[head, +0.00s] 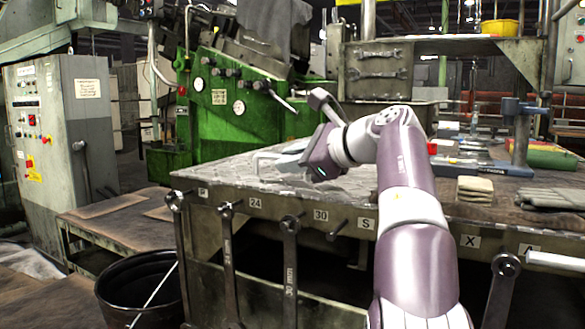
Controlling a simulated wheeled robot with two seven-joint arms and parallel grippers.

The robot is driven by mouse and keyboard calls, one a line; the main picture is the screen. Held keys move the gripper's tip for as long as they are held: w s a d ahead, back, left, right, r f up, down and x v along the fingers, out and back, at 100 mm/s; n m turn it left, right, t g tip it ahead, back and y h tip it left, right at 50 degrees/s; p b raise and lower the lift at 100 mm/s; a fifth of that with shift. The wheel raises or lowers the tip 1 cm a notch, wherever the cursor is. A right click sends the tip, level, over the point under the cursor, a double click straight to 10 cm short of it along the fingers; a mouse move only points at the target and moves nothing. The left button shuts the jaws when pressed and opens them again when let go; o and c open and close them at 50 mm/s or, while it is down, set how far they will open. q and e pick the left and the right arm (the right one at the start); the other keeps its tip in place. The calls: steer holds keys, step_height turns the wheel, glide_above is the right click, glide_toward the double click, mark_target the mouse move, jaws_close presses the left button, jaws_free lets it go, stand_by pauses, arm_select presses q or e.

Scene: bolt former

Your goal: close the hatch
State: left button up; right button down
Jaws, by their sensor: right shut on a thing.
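A grey tread-plate panel (232,177), which looks like the hatch, lies nearly flat at the left of the workbench top, in front of the green machine. A pale bent bar (268,158), apparently its handle, stands at its surface. My right gripper (305,157) reaches in from the right, low over the panel, and is shut at the bar's right end. The gripper body hides the contact, and I cannot tell whether the panel is fully down. My left gripper is not in view.
The green machine (235,130) stands behind the panel. Wrenches (290,260) hang on the bench's front. A black bucket (140,285) stands at lower left. A grey control cabinet (65,140) is at left.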

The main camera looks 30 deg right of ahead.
steer(key=shift+f, duration=0.45)
steer(key=c, duration=1.2)
jaws_free()
steer(key=shift+d, duration=0.1)
steer(key=shift+o, duration=0.2)
steer(key=shift+s, duration=0.15)
step_height(320, 180, up, 4)
steer(key=p, duration=0.3)
glide_above(351, 193)
steer(key=shift+w+r, duration=0.1)
steer(key=shift+w, duration=0.2)
steer(key=shift+s, duration=0.25)
